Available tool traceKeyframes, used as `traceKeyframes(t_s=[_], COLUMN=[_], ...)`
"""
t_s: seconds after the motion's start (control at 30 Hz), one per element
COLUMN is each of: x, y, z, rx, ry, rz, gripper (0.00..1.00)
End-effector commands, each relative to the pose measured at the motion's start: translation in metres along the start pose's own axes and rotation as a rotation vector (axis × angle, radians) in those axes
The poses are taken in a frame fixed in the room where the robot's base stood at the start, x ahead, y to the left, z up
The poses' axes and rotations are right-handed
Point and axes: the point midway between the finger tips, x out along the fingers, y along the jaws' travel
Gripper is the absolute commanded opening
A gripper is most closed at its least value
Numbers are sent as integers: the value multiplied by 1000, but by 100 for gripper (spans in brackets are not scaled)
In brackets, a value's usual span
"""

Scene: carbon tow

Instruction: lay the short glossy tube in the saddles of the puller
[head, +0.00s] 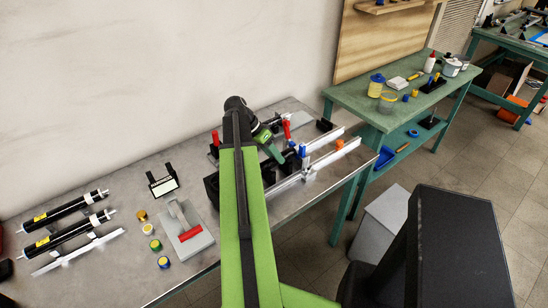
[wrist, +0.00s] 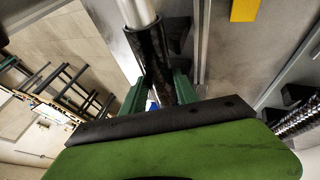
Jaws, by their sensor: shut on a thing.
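A glossy black tube (wrist: 150,48) stands between my gripper's green fingers in the wrist view. My gripper (wrist: 158,90) is shut on it. A bright silver cylinder (wrist: 138,12) continues from the tube's far end. In the head view my gripper (head: 272,147) is low over the right part of the grey bench, beside the puller. The puller has pale metal rails (head: 332,158) with black blocks and red and blue parts. My arm hides part of the puller and most of the tube there. I cannot tell whether the tube touches the saddles.
Two long black tubes (head: 72,234) with yellow labels lie on the grey bench (head: 120,268) at left. A grey block with a red part (head: 190,236) and several small jars stand nearer. A green table (head: 350,97) stands at the back right.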

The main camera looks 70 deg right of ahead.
Motion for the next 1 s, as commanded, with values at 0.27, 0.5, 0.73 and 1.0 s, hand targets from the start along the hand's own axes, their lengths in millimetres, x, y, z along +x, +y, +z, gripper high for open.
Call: traceKeyframes(t_s=[0.27,0.5,0.73,1.0], x=[6,7,7,-12], y=[-3,-3,-3,-1], z=[2,2,2,0], rx=[1,1,1,-1], ry=[0,0,0,0], rz=[1,1,0,0], gripper=[0,53,61,61])
